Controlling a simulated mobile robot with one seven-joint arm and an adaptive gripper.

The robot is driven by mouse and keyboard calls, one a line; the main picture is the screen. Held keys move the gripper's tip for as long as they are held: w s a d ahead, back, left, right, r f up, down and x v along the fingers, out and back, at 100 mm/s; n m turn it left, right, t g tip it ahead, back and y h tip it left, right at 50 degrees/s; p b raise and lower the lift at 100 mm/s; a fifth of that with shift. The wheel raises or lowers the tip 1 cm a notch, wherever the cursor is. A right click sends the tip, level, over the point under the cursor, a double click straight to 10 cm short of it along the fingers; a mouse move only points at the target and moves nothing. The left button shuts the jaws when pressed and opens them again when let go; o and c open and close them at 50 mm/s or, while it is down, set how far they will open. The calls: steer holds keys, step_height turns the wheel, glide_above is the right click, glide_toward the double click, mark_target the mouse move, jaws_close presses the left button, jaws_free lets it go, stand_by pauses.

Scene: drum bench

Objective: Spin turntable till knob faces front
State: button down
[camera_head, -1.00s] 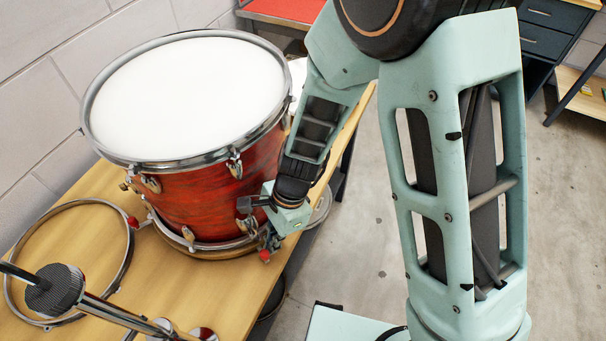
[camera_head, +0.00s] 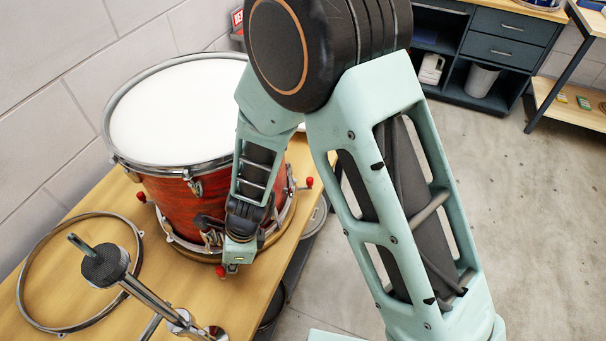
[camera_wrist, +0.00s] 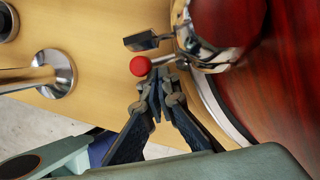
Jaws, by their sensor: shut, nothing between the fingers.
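A red drum (camera_head: 165,205) with a white head stands on a round wooden turntable (camera_head: 192,253) on the bench. Red knobs show around its base: one at the front (camera_head: 220,271), one at the left (camera_head: 140,196) and one at the right (camera_head: 309,181). In the wrist view a red knob (camera_wrist: 139,66) on a metal stem sits just beyond the tips of my gripper (camera_wrist: 148,88). The gripper is shut and empty, with its fingers beside the stem; I cannot tell whether they touch. In the head view my wrist largely hides the fingers at the drum's front right.
A loose metal hoop (camera_head: 30,258) lies on the bench (camera_head: 90,210) at the left. A stand with a dark knurled part (camera_head: 105,265) and a chrome rod is in front. A block wall is behind. Open floor lies to the right, with dark cabinets (camera_head: 495,50) beyond.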

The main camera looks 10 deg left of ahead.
steer(key=shift+s+a+m+t+p, duration=0.15)
steer(key=shift+s+a+m+p, duration=0.2)
steer(key=shift+a, duration=0.45)
steer(key=shift+s+a+m+t+p, duration=0.15)
steer(key=shift+s+a+m, duration=0.25)
steer(key=shift+a, duration=0.4)
steer(key=shift+w, duration=0.1)
